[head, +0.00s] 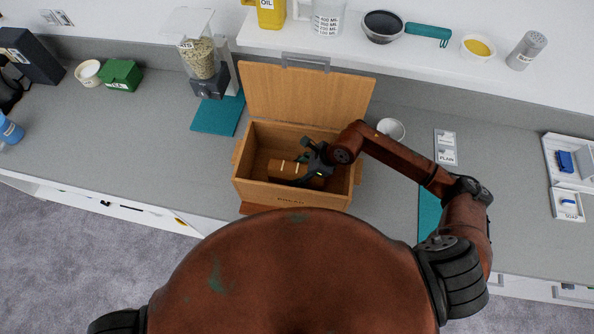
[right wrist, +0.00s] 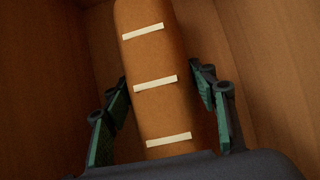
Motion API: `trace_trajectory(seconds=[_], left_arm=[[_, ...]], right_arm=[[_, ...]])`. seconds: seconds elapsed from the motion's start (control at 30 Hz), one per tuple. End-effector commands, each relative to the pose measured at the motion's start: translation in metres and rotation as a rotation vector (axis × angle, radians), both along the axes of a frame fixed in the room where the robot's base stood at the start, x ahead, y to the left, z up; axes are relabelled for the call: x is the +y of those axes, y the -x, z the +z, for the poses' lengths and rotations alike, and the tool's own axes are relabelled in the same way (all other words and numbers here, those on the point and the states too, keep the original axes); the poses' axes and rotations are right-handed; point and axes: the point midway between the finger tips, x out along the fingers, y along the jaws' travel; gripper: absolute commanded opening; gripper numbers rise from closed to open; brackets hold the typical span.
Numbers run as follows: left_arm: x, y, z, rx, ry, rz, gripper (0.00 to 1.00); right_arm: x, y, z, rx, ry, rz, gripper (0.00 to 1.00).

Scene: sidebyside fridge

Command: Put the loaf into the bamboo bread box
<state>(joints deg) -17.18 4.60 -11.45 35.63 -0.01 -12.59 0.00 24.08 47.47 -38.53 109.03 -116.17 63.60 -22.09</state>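The brown loaf (head: 283,169) with pale score stripes lies inside the bamboo bread box (head: 292,201), low in the left-middle part. The box's lid (head: 305,92) stands open at the back. My right gripper (head: 303,162) reaches down into the box over the loaf's right part, which it partly hides. In the right wrist view the loaf (right wrist: 160,65) runs between the gripper's two spread fingers (right wrist: 162,85). The fingertips are close to its sides; a narrow gap seems to show, and contact is hard to judge. My left gripper is out of view.
A teal mat (head: 217,117) and a grain dispenser (head: 200,62) stand left of the box. A white bowl (head: 391,129) is at its right. A shelf (head: 420,58) with a pan (head: 384,25) and jugs runs behind. Counter (head: 160,150) left of the box is clear.

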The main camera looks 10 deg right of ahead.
Motion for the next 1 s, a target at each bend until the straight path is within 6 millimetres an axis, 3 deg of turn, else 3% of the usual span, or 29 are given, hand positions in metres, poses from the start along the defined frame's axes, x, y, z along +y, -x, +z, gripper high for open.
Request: trace_trajectory(seconds=[0.2,0.57,0.73,1.0], left_arm=[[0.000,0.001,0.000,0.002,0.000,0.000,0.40],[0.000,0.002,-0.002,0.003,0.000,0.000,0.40],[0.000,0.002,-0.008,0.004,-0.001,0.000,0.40],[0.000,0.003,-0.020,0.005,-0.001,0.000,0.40]], right_arm=[[0.000,0.000,0.000,0.000,0.000,0.000,0.69],[-0.003,0.000,0.004,-0.002,0.001,-0.001,0.69],[-0.016,0.005,0.023,-0.004,0.003,-0.001,0.69],[-0.044,0.017,0.071,-0.004,0.004,-0.001,0.69]])
